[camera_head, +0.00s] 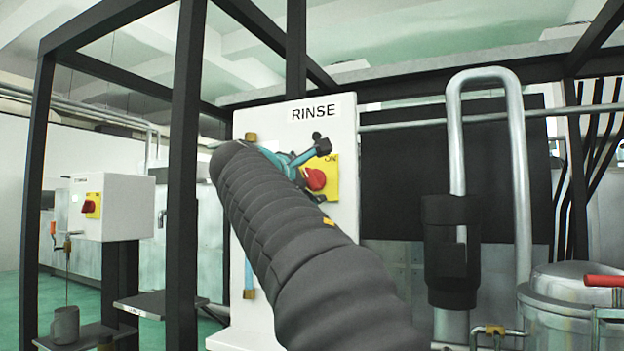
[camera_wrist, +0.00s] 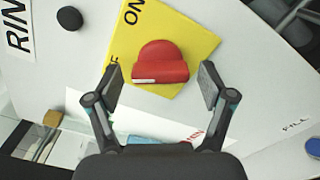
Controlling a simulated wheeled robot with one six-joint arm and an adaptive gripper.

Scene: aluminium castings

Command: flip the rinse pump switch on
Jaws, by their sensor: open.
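The rinse pump switch is a red rotary knob (camera_wrist: 160,63) on a yellow plate (camera_wrist: 190,35), mounted on the white panel marked RINSE. ON shows at the plate's upper left in the wrist view, with part of another label lower left. A white mark runs along the lower left of the knob's bar. The knob also shows in the head view (camera_head: 315,180), right of my gripper (camera_head: 302,165). In the wrist view my gripper (camera_wrist: 161,84) is open, one finger on each side of the knob, with gaps visible. My arm hides part of the panel.
A second white box with a red switch (camera_head: 91,205) stands at the left. Dark frame posts (camera_head: 183,180) rise left of the panel. A bent pipe (camera_head: 520,170) and a metal vessel (camera_head: 560,300) with a red handle are at the right. A dark round knob (camera_wrist: 70,18) sits near the RINSE label.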

